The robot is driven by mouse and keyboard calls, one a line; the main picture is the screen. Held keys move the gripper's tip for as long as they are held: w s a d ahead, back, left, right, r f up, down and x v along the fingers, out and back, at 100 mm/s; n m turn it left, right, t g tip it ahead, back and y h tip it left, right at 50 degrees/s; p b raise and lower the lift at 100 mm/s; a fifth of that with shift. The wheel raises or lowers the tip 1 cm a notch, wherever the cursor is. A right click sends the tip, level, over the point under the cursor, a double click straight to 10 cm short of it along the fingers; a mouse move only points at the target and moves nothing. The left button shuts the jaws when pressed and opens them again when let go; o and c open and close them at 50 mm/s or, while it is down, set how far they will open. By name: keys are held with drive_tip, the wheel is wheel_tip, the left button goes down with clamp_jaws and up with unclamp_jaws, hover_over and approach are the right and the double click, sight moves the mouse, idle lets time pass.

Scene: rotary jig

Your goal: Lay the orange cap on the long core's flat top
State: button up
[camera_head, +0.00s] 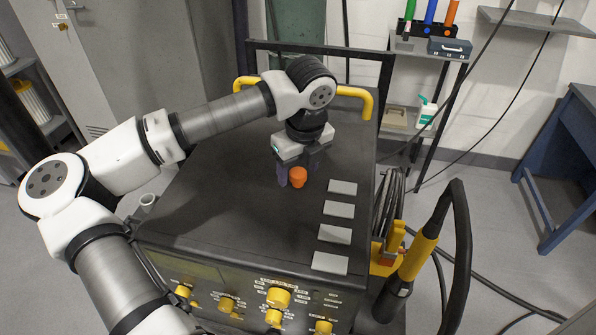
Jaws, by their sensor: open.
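The orange cap (298,176) is a small, short piece on the black top of the welding-machine-like box. My gripper (297,170) points down over it and is open. One finger is just left of the cap and the other is behind it to the right. I cannot tell whether either finger touches the cap. I cannot make out the long core for certain. A small pale grey, hollow-looking cylinder (147,201) stands at the left edge of the box, partly close to my arm, and I cannot tell what it is.
Several flat grey plates (335,235) lie in a row along the right of the black box top (225,220). A yellow and black torch (415,258) with cables hangs at the right. The left middle of the top is clear.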

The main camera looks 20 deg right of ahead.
drive_tip(key=shift+f, duration=0.1)
drive_tip(key=shift+c, duration=0.5)
drive_tip(key=c, duration=1)
